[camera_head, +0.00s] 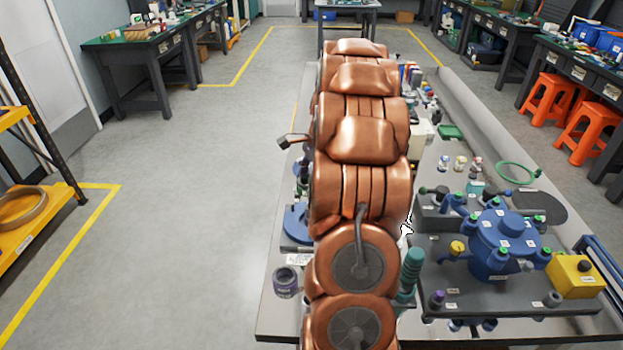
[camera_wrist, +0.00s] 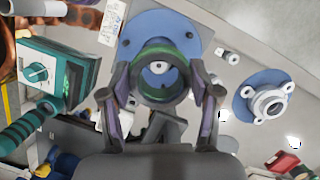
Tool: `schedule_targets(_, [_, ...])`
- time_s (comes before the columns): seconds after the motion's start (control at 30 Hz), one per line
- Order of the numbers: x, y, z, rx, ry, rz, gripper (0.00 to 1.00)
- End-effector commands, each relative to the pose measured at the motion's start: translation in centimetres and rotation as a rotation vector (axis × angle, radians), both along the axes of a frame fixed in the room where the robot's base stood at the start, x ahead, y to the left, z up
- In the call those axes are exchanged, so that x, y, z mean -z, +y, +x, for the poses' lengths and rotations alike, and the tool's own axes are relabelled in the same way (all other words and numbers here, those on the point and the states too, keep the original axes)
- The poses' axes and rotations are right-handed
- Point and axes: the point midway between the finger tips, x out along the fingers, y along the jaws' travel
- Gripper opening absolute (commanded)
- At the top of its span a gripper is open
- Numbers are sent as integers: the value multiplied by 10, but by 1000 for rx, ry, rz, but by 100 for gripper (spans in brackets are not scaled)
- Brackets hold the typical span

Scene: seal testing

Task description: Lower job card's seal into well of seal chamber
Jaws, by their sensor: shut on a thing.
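In the wrist view, my gripper (camera_wrist: 164,82) is shut on a dark ring-shaped seal (camera_wrist: 164,94) with green on its upper part, one finger on each side. The seal is in front of a blue round chamber (camera_wrist: 190,27). A pale centre with a dark hole shows through the ring. I cannot tell whether the seal is above the well or partly in it. A white card (camera_wrist: 112,22) with small print, too small to read, lies left of the chamber. In the head view my arm hides my gripper and the seal; a blue round part (camera_head: 297,222) shows left of the arm.
A second blue flanged part (camera_wrist: 264,102) stands right of my gripper in the wrist view, and a teal device (camera_wrist: 50,75) stands left. In the head view, a blue valve assembly (camera_head: 503,240), a yellow box (camera_head: 574,277) and a purple-dark jar (camera_head: 286,282) are on the bench.

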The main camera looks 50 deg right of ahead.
Motion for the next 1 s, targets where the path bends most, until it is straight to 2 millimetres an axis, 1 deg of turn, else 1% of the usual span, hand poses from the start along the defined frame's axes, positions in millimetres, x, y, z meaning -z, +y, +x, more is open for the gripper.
schedule_targets(0.1, [-2, -6, -6, 46, 0, -1, 19])
schedule_targets(0.23, [1, -7, -7, 56, 1, -1, 19])
schedule_targets(0.37, [9, -7, -7, 55, 1, -1, 19])
schedule_targets(0.7, [35, -7, -6, 54, 0, -2, 19])
schedule_targets(0.83, [40, -7, -6, 53, -1, -3, 19])
schedule_targets(1.0, [40, -7, -6, 53, -1, -3, 19])
